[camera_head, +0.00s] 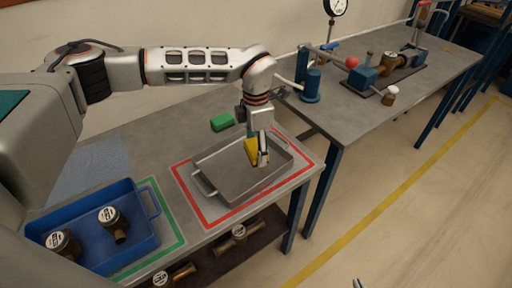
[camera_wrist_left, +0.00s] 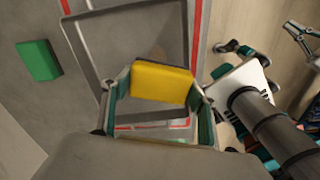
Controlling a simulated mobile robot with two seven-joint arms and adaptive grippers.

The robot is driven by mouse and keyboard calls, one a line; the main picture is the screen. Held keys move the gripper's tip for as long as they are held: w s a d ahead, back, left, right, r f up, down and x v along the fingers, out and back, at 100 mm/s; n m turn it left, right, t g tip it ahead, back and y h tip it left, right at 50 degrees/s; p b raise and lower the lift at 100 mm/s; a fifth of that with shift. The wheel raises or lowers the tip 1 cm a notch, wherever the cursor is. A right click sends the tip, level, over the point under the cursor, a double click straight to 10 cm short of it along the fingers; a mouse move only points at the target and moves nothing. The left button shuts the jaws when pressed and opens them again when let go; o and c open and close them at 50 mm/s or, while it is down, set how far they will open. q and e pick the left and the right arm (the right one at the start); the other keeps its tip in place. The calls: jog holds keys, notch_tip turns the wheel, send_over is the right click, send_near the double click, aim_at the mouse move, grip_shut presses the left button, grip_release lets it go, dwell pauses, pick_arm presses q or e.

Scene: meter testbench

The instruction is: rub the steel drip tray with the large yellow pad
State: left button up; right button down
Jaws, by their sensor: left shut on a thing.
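The steel drip tray (camera_head: 222,178) lies inside a red-outlined area on the near bench; its rim also shows in the left wrist view (camera_wrist_left: 88,62). My left gripper (camera_head: 260,153) is over the right half of the tray, pointing down. It is shut on the large yellow pad (camera_head: 251,151), which spans between its two fingers in the left wrist view (camera_wrist_left: 161,83). I cannot tell whether the pad touches the tray floor. A faint brownish patch shows on the tray floor beyond the pad. Only a small tip of my right gripper (camera_head: 358,284) shows at the bottom edge.
A green pad (camera_head: 222,122) lies behind the tray; it also shows in the left wrist view (camera_wrist_left: 39,60). A blue bin (camera_head: 140,237) with brass meters stands at left in a green outline. More meters sit on a lower shelf. A second bench (camera_head: 350,125) carries a test rig.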

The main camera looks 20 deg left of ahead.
aim_at(265, 167)
pick_arm(q)
jog(key=shift+f+b, duration=0.75)
jog(key=shift+f, duration=0.4)
jog(key=shift+f+b, duration=0.65)
jog(key=shift+f, duration=0.25)
jog(key=shift+f+b, duration=0.5)
jog(key=shift+f, duration=0.4)
pick_arm(e)
jog(key=shift+a+f, duration=0.2)
jog(key=shift+f, duration=0.7)
jog(key=shift+a+f, duration=0.15)
jog(key=shift+f, duration=0.7)
pick_arm(q)
jog(key=shift+f+b, duration=0.6)
jog(key=shift+f, duration=0.45)
pick_arm(e)
jog(key=shift+f, duration=0.45)
pick_arm(q)
jog(key=shift+w+d+r+b, duration=0.1)
jog(key=shift+w+d+b, duration=0.15)
jog(key=shift+w+d, duration=0.4)
jog(key=shift+w+d+b, duration=0.25)
jog(key=shift+w+d, duration=0.1)
jog(key=shift+w, duration=0.5)
pick_arm(e)
jog(key=shift+s+f, duration=0.15)
jog(key=shift+f, duration=0.5)
